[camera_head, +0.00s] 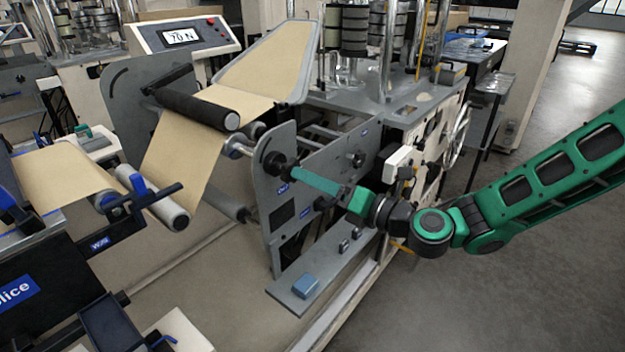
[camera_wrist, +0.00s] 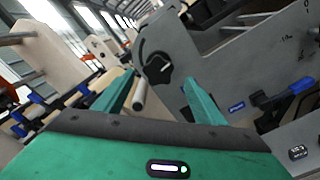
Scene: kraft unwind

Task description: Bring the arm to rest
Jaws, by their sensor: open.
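My green arm (camera_head: 560,180) reaches in from the right of the head view. My gripper (camera_head: 285,168) is at the grey side plate of the machine, close to a black round knob (camera_head: 273,163). In the wrist view my gripper (camera_wrist: 160,88) shows two green fingers spread apart with nothing between them. The black knob (camera_wrist: 158,68) on the grey plate lies beyond the fingertips. I cannot tell from these views whether a finger touches the plate.
Brown kraft web (camera_head: 180,150) runs over rollers to the left. Open floor (camera_head: 520,270) lies on the right.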

